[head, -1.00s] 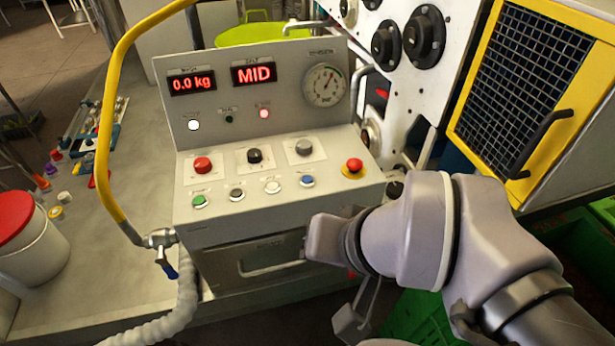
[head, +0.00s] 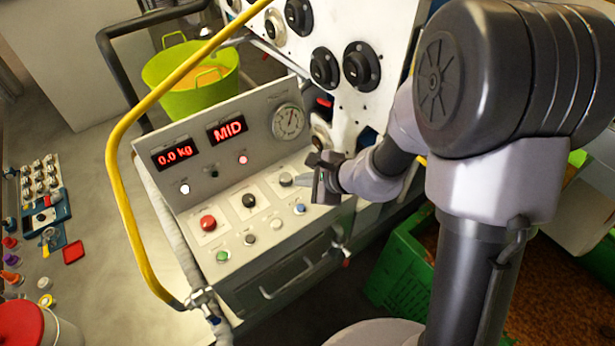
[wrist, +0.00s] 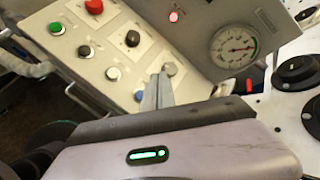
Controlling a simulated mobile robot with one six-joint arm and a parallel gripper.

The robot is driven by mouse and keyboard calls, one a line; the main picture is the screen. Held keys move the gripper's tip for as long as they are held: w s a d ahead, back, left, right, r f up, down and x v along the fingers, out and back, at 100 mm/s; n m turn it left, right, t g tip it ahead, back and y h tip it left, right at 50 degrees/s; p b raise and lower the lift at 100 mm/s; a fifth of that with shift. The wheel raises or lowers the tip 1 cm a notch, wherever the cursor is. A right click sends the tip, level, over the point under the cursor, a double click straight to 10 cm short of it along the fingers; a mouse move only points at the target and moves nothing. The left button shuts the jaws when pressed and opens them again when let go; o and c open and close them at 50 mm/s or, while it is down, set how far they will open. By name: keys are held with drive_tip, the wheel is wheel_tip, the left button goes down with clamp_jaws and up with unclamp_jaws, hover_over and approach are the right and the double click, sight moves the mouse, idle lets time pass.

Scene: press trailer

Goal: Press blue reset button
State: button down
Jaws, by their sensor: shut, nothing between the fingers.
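The blue button (head: 299,208) is the rightmost of the front row on the sloped grey control panel (head: 270,205). It is small and round, and it also shows in the wrist view (wrist: 139,95), just left of my fingers. My gripper (head: 301,179) is shut and empty. In the head view it comes in from the right, its tips near the grey knob (head: 285,179) and behind the blue button. In the wrist view the fingertips (wrist: 163,76) overlap the lower edge of the grey knob. I cannot tell whether they touch the panel.
The panel also has green (head: 223,256), dark (head: 250,239) and white (head: 276,224) front buttons, a red button (head: 208,223) and a black knob (head: 249,200). Displays read 0.0 kg and MID. A yellow rail (head: 122,190) curves along the left. A green crate (head: 397,265) stands right.

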drive_tip(key=shift+f, duration=0.1)
drive_tip(key=b, duration=0.6)
hover_over(304, 210)
wheel_tip(304, 210, down, 7)
drive_tip(key=shift+f, duration=0.2)
drive_tip(key=shift+f+b, duration=0.55)
drive_tip(key=shift+f, duration=0.15)
idle(1.2)
drive_tip(key=shift+f+b, duration=0.4)
drive_tip(key=shift+b, duration=0.35)
drive_tip(key=shift+f+b, duration=0.35)
drive_tip(key=shift+b, duration=0.15)
idle(0.3)
drive_tip(key=shift+r, duration=0.15)
drive_tip(key=shift+r+p, duration=0.45)
drive_tip(key=shift+r, duration=0.2)
